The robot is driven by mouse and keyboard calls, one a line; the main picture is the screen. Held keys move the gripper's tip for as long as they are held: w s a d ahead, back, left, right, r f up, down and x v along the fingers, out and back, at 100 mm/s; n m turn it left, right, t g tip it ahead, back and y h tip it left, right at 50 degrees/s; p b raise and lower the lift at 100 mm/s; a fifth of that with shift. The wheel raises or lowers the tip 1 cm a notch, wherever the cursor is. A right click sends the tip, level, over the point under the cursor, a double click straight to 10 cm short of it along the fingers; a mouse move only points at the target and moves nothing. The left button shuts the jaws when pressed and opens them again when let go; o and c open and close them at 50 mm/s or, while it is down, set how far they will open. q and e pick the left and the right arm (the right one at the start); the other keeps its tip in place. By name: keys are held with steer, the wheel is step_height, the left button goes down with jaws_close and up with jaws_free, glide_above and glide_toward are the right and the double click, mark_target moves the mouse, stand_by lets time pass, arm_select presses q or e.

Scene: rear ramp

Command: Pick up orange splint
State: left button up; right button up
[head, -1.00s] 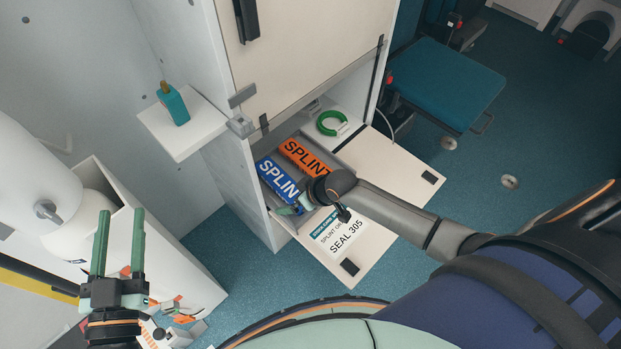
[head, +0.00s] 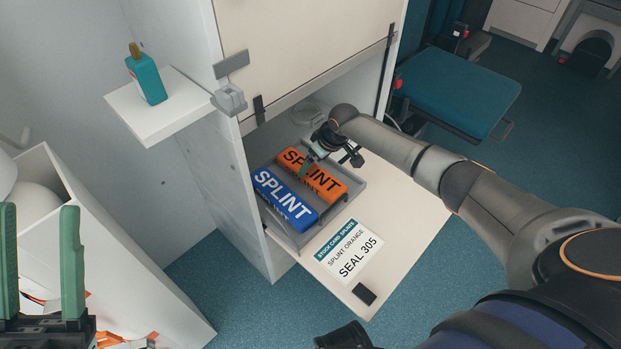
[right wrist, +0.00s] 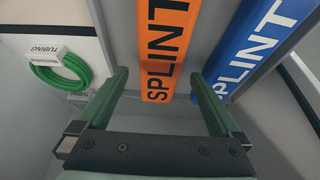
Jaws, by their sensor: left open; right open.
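The orange splint (head: 326,184) lies beside the blue splint (head: 283,200) in a grey tray (head: 353,186) on the cabinet's lowered flap. My right gripper (head: 306,166) is over the orange splint's far end and hides part of its lettering. In the right wrist view the orange splint (right wrist: 164,50) lies ahead, between the lines of the two open fingers (right wrist: 157,88). The blue splint (right wrist: 247,50) is to its right in that view. I cannot tell whether the fingers touch the orange splint. My left gripper (head: 40,262) is open and empty at the lower left, away from the cabinet.
A stock card (head: 348,250) reading "SPLINT ORANGE, SEAL 305" lies on the flap (head: 405,210). Green tubing (right wrist: 62,76) is to the left in the right wrist view. A teal bottle (head: 148,80) stands on a side shelf (head: 165,115). A white bin (head: 110,240) is at left.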

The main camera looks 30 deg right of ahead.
mark_target(311, 171)
steer(key=b+x, duration=0.2)
steer(key=x, duration=0.2)
steer(key=shift+s, duration=0.2)
arm_select(q)
steer(key=f, duration=0.3)
steer(key=shift+w+d, duration=0.1)
steer(key=shift+d, duration=0.1)
arm_select(e)
steer(key=shift+c, duration=0.2)
steer(key=c, duration=1.2)
steer(key=shift+c, duration=0.2)
steer(key=shift+r, duration=0.1)
